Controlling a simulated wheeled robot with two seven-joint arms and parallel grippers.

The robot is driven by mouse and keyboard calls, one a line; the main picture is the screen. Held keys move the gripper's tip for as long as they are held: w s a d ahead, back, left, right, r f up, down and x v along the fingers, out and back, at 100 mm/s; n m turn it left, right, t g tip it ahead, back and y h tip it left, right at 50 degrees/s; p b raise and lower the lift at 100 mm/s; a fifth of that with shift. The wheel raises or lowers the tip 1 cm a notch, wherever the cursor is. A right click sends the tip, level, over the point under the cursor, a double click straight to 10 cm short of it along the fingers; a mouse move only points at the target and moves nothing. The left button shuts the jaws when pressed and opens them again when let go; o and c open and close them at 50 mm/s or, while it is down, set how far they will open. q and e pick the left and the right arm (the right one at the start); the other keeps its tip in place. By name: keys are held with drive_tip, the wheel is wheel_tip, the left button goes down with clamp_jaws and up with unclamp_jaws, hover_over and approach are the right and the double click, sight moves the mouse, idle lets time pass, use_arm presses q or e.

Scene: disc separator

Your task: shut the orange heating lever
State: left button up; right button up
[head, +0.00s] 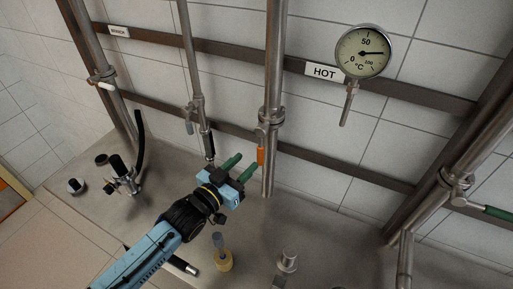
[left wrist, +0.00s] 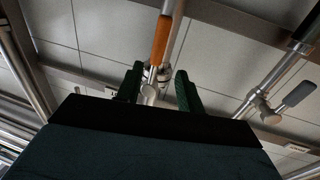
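The orange heating lever (head: 261,156) hangs down along a vertical steel pipe, below a valve joint. In the left wrist view the orange handle (left wrist: 161,40) lines up with the gap between my fingers. My left gripper (head: 243,166) is open, with its two green fingers apart and pointing toward the pipe. It is just left of and near the lever's lower end; whether they touch I cannot tell. The fingers also show in the left wrist view (left wrist: 158,86), with nothing clearly held between them. My right gripper is not in view.
A temperature gauge (head: 363,51) and a HOT label (head: 322,72) are on the wall side. A green-handled lever (head: 495,212) is far right. Small fittings (head: 288,260) stand on the metal surface below.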

sight(258, 153)
use_arm(q)
drive_tip(key=shift+d, duration=0.35)
drive_tip(key=x, duration=0.7)
clamp_jaws()
